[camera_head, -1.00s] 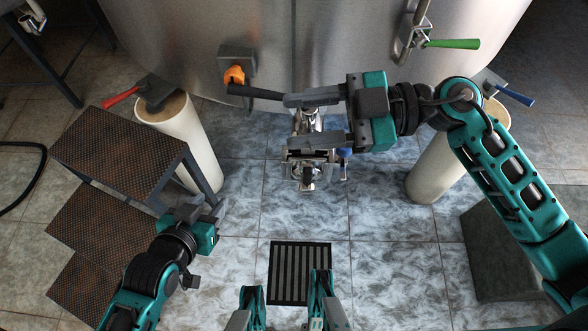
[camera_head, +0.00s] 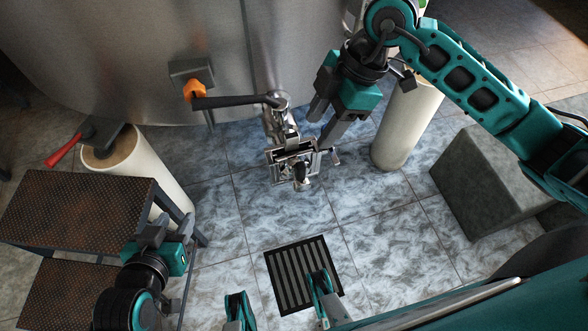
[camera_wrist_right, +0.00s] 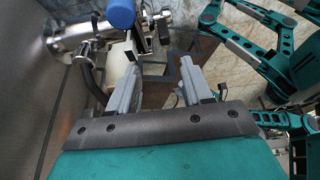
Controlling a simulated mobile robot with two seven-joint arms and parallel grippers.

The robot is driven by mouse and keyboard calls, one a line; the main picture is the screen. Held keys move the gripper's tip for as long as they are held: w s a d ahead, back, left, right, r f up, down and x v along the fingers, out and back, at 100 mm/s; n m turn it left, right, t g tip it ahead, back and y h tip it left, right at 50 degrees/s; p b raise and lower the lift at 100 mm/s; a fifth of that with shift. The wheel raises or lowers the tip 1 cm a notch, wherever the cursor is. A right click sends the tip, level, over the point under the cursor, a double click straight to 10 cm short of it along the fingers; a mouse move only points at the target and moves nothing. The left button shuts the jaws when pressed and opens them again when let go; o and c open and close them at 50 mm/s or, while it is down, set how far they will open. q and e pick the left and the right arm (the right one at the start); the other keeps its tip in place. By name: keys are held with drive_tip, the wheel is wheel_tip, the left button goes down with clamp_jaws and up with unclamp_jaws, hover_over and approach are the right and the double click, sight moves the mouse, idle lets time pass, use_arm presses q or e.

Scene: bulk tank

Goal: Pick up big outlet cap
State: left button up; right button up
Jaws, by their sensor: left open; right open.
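The metal tank outlet (camera_head: 276,122) sticks out low from the steel tank, with a dark lever (camera_head: 235,102) on top and a squarish metal clamp frame (camera_head: 290,158) at its end. I cannot tell the big outlet cap apart from these fittings. My right gripper (camera_head: 323,124) is open and empty just right of the outlet, pointing down. In the right wrist view its fingers (camera_wrist_right: 160,60) are apart with nothing between them; the outlet pipe (camera_wrist_right: 72,36) lies at upper left, with a blue round part (camera_wrist_right: 120,12) beside it. My left gripper (camera_head: 168,232) is open, far lower left.
An orange knob (camera_head: 193,89) sits on the tank (camera_head: 110,50). Pale cylindrical legs stand left (camera_head: 145,165) and right (camera_head: 405,125). Perforated steps (camera_head: 75,215) are at left, a grey block (camera_head: 490,180) at right. A floor drain (camera_head: 290,262) lies in open tiled floor.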

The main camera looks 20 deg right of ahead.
hover_over(303, 164)
drive_tip(key=d, duration=0.2)
wheel_tip(303, 164, down, 5)
drive_tip(key=b+x, duration=0.2)
drive_tip(key=x, duration=0.2)
drive_tip(key=shift+f, duration=0.35)
drive_tip(key=shift+w+a+f, duration=0.1)
drive_tip(key=shift+a+f, duration=0.05)
drive_tip(key=shift+f, duration=0.2)
drive_tip(key=shift+c, duration=0.3)
clamp_jaws()
